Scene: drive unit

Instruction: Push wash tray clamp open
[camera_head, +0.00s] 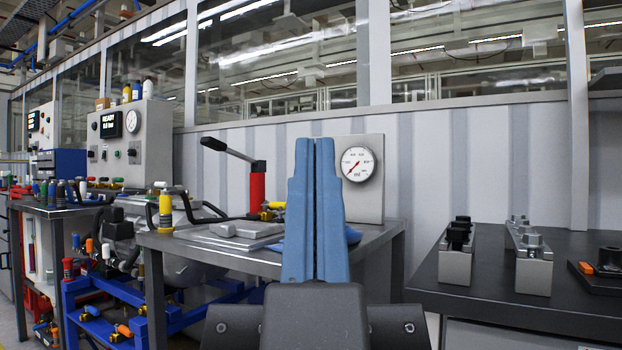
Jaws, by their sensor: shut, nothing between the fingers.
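My gripper (315,148) has two long blue fingers. They point up in the middle of the head view and are pressed together, with nothing between them. Behind them is a grey metal table (170,243) with flat grey plates (236,232) on its top. At the back of this table stands a red cylinder (257,186) with a long black lever (226,148) slanting up to the left. I cannot make out for certain which part is the wash tray clamp. My fingers hide part of the table top.
A gauge panel (371,205) stands behind my fingers. A yellow cylinder (166,212) is at the table's left edge. A dark bench (450,293) at the right carries metal blocks (533,262). A blue frame (75,300) with hoses is at the lower left.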

